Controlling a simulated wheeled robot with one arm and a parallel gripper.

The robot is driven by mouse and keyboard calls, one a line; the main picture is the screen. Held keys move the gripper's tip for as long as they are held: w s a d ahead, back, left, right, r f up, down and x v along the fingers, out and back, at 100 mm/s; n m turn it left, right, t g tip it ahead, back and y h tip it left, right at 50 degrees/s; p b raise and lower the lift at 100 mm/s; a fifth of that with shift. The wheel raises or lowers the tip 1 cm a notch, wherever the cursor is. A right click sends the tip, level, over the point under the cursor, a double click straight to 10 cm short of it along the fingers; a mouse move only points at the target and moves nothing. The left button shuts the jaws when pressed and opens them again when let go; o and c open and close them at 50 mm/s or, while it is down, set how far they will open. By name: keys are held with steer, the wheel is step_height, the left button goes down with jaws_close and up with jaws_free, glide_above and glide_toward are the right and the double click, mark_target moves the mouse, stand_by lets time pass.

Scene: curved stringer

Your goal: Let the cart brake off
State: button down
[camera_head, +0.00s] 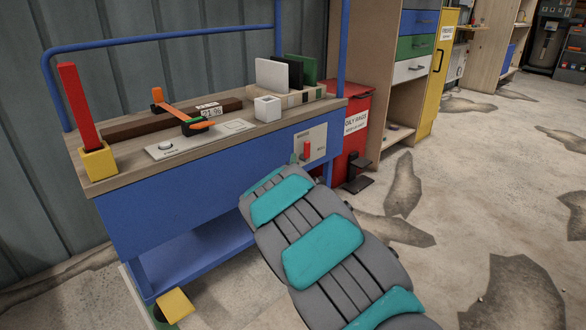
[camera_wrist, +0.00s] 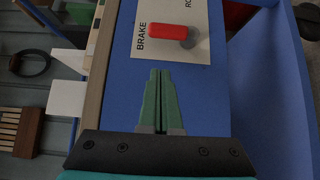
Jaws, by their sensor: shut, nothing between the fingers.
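The cart (camera_head: 160,225) has a blue frame and a wooden top. A pale panel (camera_head: 320,137) on its front side carries a red lever (camera_head: 306,150). In the wrist view, the panel (camera_wrist: 144,15) reads "BRAKE" beside the lever and a partly cut-off "RO" at the top edge. There the red lever (camera_wrist: 166,32) points left from a grey round pivot (camera_wrist: 190,38), toward the cart's wooden top edge, on the BRAKE side. My gripper (camera_wrist: 160,72) is shut and empty, its green fingertips just below the lever and apart from it. In the head view, my arm hides most of the gripper.
On the cart top are a red post in a yellow block (camera_head: 99,164), an orange clamp (camera_head: 180,112), a white cube (camera_head: 267,108) and upright plates (camera_head: 271,76). A red oily-rags bin (camera_head: 354,110) stands close behind the panel. Free floor lies right.

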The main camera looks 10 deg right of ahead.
mark_target(303, 153)
steer(key=shift+w+d+b, duration=0.2)
steer(key=shift+w+d, duration=0.7)
steer(key=shift+w, duration=0.25)
steer(key=shift+w+d+b, duration=0.2)
steer(key=shift+w+d, duration=0.7)
steer(key=shift+w, duration=0.25)
